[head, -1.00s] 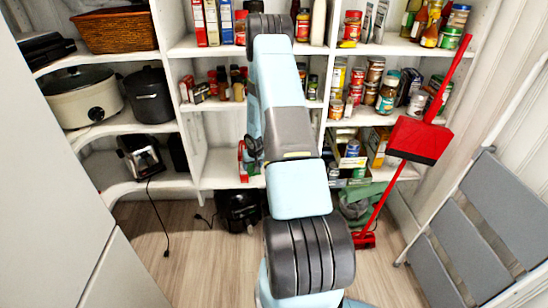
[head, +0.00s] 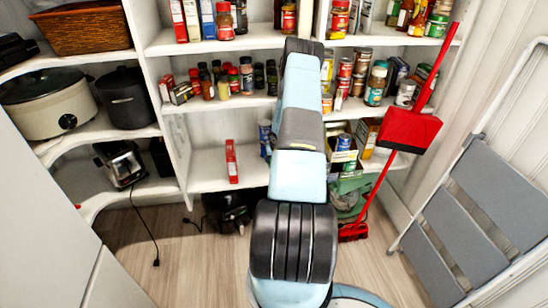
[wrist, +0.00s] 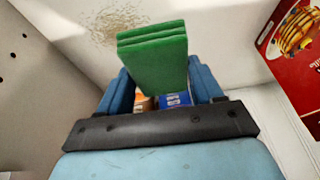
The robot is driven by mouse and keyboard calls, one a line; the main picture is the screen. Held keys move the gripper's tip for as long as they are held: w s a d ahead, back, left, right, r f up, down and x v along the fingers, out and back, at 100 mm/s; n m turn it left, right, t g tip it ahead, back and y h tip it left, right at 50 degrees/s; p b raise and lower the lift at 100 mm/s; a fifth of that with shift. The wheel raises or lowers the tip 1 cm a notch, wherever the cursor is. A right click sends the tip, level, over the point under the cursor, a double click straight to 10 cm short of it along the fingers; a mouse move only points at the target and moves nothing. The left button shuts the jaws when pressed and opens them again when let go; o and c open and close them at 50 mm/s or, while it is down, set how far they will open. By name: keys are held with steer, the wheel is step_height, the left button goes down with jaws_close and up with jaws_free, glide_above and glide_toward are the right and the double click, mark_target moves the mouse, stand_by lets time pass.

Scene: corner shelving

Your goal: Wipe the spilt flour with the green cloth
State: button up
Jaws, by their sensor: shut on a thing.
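The green cloth (wrist: 153,58) is a thick folded pad in the wrist view, upright between the blue fingers of my gripper (wrist: 160,80). My gripper is shut on it. The spilt flour (wrist: 115,22) is a pale, speckled brownish patch on a white surface, beyond the cloth and up to its left. In the head view my arm hides the gripper, the cloth and the flour.
A red box with a pancake picture (wrist: 296,40) stands close on the right in the wrist view. A red box (head: 231,162) stands on the low shelf left of my arm. Packages and cans (head: 345,150) stand right of it. A red dustpan (head: 409,130) and folded steps (head: 455,235) are at right.

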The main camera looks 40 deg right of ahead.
steer(key=shift+w+a+f, duration=0.1)
steer(key=shift+f, duration=0.85)
steer(key=shift+w+a+f, duration=0.1)
steer(key=shift+f, duration=1.35)
steer(key=shift+f, duration=0.85)
